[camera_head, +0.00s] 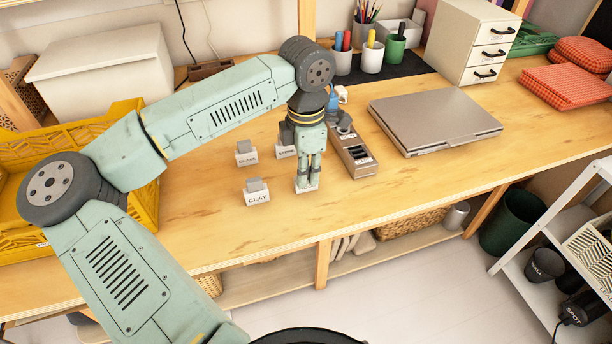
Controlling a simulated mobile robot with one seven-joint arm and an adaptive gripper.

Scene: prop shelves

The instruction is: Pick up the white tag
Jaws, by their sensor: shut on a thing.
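My gripper (308,182) points down over the middle of the wooden table. Its fingers are shut on a white tag (306,188), which shows only as a small white piece at the fingertips. I cannot tell whether this tag touches the tabletop. Another white tag, reading CLAY (257,199), stands to the left of my gripper with a grey block at its back. A tag that seems to read GLASS (247,160) stands farther back on the left. A third labelled tag (285,152) is partly hidden behind my gripper.
A closed grey laptop (433,118) lies farther right. A yellow crate (140,205) is at the left. The table's front right is bare.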

